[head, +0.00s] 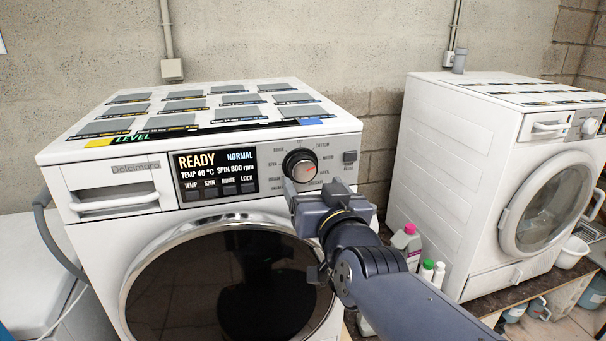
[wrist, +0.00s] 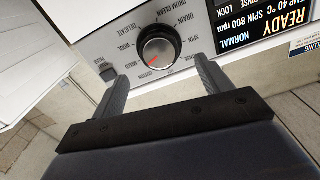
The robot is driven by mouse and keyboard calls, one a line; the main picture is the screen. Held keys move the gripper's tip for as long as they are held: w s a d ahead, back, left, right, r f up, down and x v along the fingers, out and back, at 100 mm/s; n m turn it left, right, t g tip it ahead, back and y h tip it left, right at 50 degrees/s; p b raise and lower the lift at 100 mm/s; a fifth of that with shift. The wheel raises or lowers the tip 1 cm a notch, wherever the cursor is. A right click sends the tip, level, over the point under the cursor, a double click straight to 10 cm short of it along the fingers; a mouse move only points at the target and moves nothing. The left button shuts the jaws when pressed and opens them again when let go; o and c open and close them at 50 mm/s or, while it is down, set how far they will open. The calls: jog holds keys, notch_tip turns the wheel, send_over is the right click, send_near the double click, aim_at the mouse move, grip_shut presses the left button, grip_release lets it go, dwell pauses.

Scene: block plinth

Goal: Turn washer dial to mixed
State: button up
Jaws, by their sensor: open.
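The display (head: 215,172) reads READY, NORMAL, 40 °C, 800 rpm. My gripper (wrist: 161,70) is open and empty, its fingers just short of the dial, one to each side. It hides some lower labels in the head view.
A button (head: 349,157) sits right of the dial. The drawer handle (head: 115,203) is at the panel's left, the round door (head: 150,285) below. A second washer (head: 440,150) and bottles (head: 408,240) stand to the right.

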aim_at(305, 172)
jog(key=shift+x, duration=3.25)
jog(key=shift+c, duration=0.2)
jog(key=c, duration=0.9)
jog(key=shift+f, duration=0.15)
jog(key=shift+c, duration=0.2)
